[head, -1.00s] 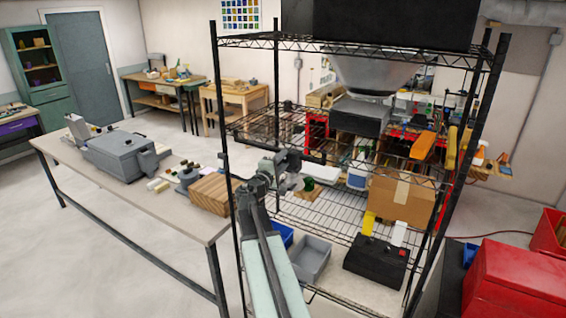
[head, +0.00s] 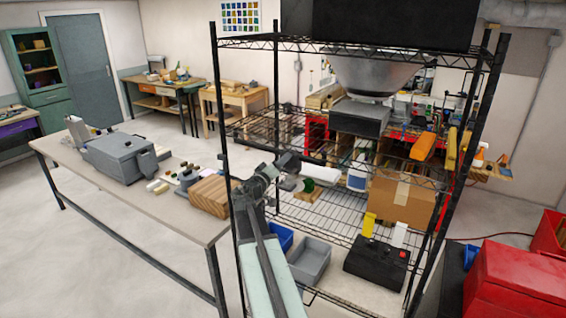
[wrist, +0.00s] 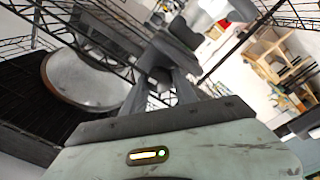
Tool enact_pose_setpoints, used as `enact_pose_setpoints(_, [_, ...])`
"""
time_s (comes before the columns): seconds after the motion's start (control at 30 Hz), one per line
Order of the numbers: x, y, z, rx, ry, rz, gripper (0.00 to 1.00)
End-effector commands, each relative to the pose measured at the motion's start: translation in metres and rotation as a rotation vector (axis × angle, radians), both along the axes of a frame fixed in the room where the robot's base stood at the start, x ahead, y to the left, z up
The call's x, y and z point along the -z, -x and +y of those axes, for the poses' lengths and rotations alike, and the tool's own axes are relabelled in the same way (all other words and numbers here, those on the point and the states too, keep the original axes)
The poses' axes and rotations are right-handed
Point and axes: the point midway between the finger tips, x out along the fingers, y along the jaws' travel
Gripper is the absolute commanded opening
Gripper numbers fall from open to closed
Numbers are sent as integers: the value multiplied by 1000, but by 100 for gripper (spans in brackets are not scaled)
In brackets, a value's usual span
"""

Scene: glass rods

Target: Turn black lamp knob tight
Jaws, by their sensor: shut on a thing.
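My gripper (wrist: 160,86) reaches up the middle of the wrist view, its two grey fingers closed on a small dark piece, which I take for the black lamp knob (wrist: 159,74). The fingers hide part of it, and its thread cannot be seen. A grey block and a pale rounded part (wrist: 228,9) show beyond the fingertips. In the head view my gripper (head: 289,168) is at the left side of the wire rack, and the knob is too small to make out there.
The wire rack (head: 345,43) surrounds the work area with posts and shelves. A silver bowl-shaped hood (head: 385,72) hangs under its top; it also shows in the wrist view (wrist: 88,82). A cardboard box (head: 400,205) and a black box (head: 376,262) stand lower. A workbench (head: 130,205) is left.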

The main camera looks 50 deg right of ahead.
Motion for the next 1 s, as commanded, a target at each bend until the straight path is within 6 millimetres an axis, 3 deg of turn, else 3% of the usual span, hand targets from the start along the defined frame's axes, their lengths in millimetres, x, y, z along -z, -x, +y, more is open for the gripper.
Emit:
enact_pose_setpoints(0.73, [2, -1, 2, -2, -25, -83, 0])
enact_pose_setpoints(0.77, [2, -1, 2, -2, -25, -83, 39])
enact_pose_setpoints(0.8, [2, -1, 2, -1, -24, -83, 43])
enact_pose_setpoints(1.0, [1, -1, 2, -1, -22, -81, 43])
